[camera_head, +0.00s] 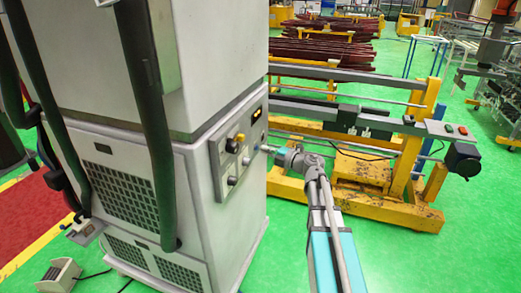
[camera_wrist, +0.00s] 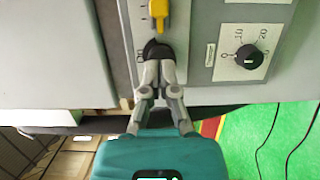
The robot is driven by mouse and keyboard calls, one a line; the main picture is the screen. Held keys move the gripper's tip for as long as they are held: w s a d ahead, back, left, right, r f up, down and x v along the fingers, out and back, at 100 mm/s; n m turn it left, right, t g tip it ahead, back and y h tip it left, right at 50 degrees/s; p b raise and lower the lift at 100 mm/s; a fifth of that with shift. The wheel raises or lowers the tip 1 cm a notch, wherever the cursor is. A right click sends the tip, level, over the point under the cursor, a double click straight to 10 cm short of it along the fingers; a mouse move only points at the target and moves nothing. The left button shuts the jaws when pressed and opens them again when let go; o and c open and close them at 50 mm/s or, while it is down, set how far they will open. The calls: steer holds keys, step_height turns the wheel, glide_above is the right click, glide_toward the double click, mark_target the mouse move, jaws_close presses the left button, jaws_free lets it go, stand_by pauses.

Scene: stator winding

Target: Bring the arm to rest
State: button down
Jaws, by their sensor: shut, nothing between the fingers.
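My gripper (camera_head: 265,148) is at the end of my outstretched arm, close to the control panel (camera_head: 218,172) on the grey cabinet (camera_head: 215,60). In the wrist view my gripper (camera_wrist: 157,50) has its fingers shut together with nothing between them. The fingertips are at a black knob (camera_wrist: 154,45) on the panel and partly cover it. I cannot tell whether they touch it. A yellow switch handle (camera_wrist: 156,12) is just beyond the tips.
A black dial (camera_wrist: 250,57) with a numbered scale is right of the fingers. Behind my arm stands a yellow frame (camera_head: 385,200) with grey rails and a motor-like unit (camera_head: 462,158). Dark hoses (camera_head: 150,110) hang at the cabinet's left. Green floor (camera_head: 460,240) is clear at right.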

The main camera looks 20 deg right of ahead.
steer(key=shift+d, duration=0.15)
stand_by(0.3)
steer(key=w+d+r+m+t+h, duration=0.1)
steer(key=d+m+t+h, duration=0.45)
steer(key=m+h, duration=0.85)
steer(key=s+d+f+m+g+h, duration=0.2)
steer(key=s+f+m+g+h, duration=0.25)
steer(key=f+m+g, duration=0.35)
steer(key=s+a+f+m+g+y, duration=0.1)
steer(key=s+a+f+g+y, duration=0.1)
steer(key=s, duration=0.5)
steer(key=s+a+f+m+g+y, duration=0.1)
steer(key=s+a+f+g+y, duration=0.1)
steer(key=s+a+f+g, duration=0.3)
steer(key=s+a+f+m+g+y, duration=0.2)
steer(key=s+a+f+g, duration=0.2)
steer(key=s+a, duration=0.3)
steer(key=shift+s+f+y, duration=0.35)
steer(key=shift+s, duration=0.8)
steer(key=c, duration=1.3)
jaws_free()
steer(key=shift+c, duration=0.2)
